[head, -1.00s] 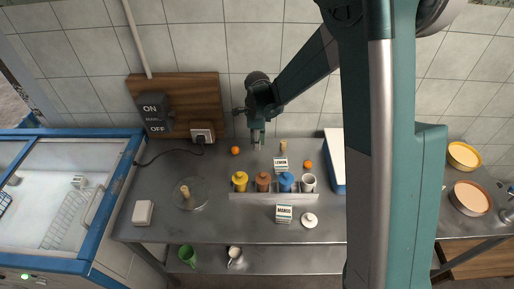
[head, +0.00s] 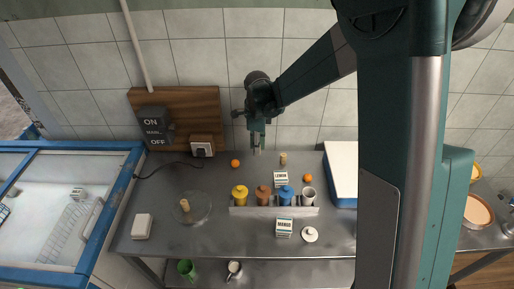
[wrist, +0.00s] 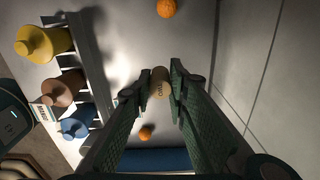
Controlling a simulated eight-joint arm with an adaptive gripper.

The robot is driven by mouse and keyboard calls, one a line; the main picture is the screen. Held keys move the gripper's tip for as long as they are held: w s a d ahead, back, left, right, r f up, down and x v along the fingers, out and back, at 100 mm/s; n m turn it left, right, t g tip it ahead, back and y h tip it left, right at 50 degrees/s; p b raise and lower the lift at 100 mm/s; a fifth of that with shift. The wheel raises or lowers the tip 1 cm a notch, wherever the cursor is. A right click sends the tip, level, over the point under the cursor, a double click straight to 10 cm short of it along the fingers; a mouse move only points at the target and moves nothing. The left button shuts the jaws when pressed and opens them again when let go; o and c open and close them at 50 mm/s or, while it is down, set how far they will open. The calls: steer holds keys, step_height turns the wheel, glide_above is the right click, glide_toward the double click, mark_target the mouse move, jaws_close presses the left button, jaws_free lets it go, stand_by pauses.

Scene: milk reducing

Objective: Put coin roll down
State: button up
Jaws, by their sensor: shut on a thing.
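My gripper (head: 257,146) is above the back of the metal counter (head: 225,232), near the wall. In the wrist view its fingers (wrist: 161,78) are shut on a small tan coin roll (wrist: 160,84) with dark lettering, clear of the counter. In the head view the held roll is too small to make out well. A similar tan cylinder (head: 283,158) stands on the counter to the right of my gripper. Another tan cylinder (head: 185,205) stands on a clear round plate at the left.
A rack (head: 274,212) holds yellow, brown and blue jars and a pale cup. Two oranges (head: 235,163) (head: 307,177), a LEMON carton (head: 281,179) and a MANGO carton (head: 284,228) stand around it. A blue-white box (head: 342,172) is at the right. Counter shows free left of the rack.

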stand_by(0.4)
steer(key=s+a+p, duration=0.1)
steer(key=s+a, duration=0.7)
steer(key=a, duration=0.6)
steer(key=r+p, duration=0.1)
glide_above(196, 203)
steer(key=shift+r, duration=0.15)
steer(key=shift+w, duration=0.1)
steer(key=shift+d+f, duration=0.1)
steer(key=shift+f, duration=2.85)
steer(key=shift+f, duration=2.1)
steer(key=shift+f, duration=0.1)
